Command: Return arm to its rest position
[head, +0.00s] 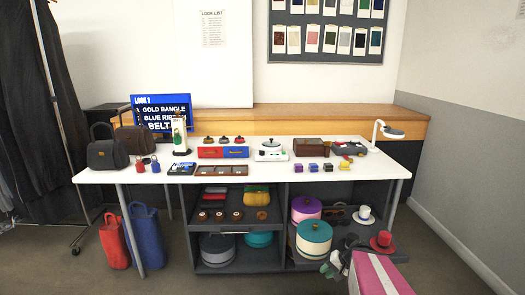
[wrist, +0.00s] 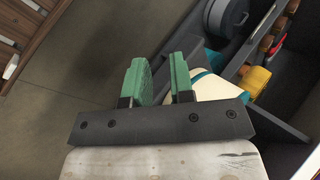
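In the head view my gripper (head: 331,268) is low at the front right, by the shelf unit under the table. Most of my arm is out of view.
The white table (head: 120,176) carries bags, boxes and a scale (head: 271,150). The shelf unit (head: 282,256) below holds round boxes and hats. A pink box with a white stripe (head: 393,272) is at the front right. Red and blue bags (head: 147,236) stand at left. Floor right is clear.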

